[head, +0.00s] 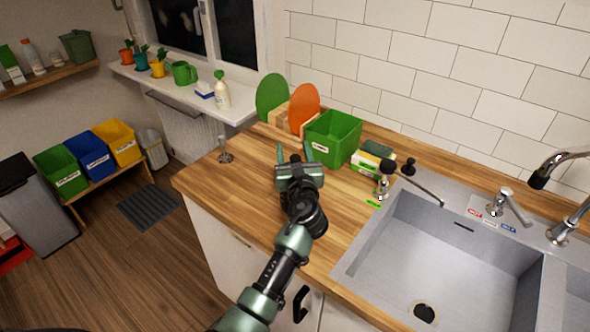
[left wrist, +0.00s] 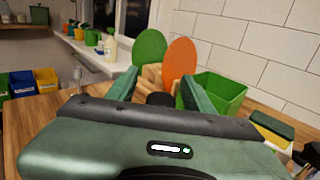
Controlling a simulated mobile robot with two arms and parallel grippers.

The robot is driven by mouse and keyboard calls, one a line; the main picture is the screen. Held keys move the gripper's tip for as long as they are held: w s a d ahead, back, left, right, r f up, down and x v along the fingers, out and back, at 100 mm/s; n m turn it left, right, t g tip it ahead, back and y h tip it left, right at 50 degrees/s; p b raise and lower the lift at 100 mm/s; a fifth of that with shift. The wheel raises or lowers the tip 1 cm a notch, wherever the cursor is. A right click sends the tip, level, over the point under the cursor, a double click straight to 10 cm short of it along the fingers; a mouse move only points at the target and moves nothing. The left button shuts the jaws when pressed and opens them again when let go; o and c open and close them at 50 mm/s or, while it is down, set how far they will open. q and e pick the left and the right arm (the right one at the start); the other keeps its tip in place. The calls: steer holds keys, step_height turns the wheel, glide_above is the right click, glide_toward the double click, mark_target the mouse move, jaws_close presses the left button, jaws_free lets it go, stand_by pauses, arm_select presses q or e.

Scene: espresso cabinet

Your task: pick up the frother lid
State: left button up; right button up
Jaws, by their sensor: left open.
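My left gripper (head: 295,153) is over the wooden counter, its green fingers apart. In the left wrist view the two fingers of the gripper (left wrist: 159,82) stand wide on either side of a small dark, rounded thing (left wrist: 160,98). This may be the frother lid, but its lower part is hidden behind the gripper body, and I cannot tell whether the fingers touch it. In the head view a dark top (head: 295,158) shows between the fingers. My right gripper is not in view.
A green bin (head: 333,138) stands just right of the gripper, with green (head: 271,97) and orange (head: 304,106) boards behind. A sponge box (head: 372,158), a black-topped metal item (head: 383,186) and the sink (head: 450,245) are to the right. A metal stand (head: 225,152) is left; counter between is clear.

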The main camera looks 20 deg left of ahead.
arm_select(q)
steer(key=shift+s, duration=0.1)
jaws_close()
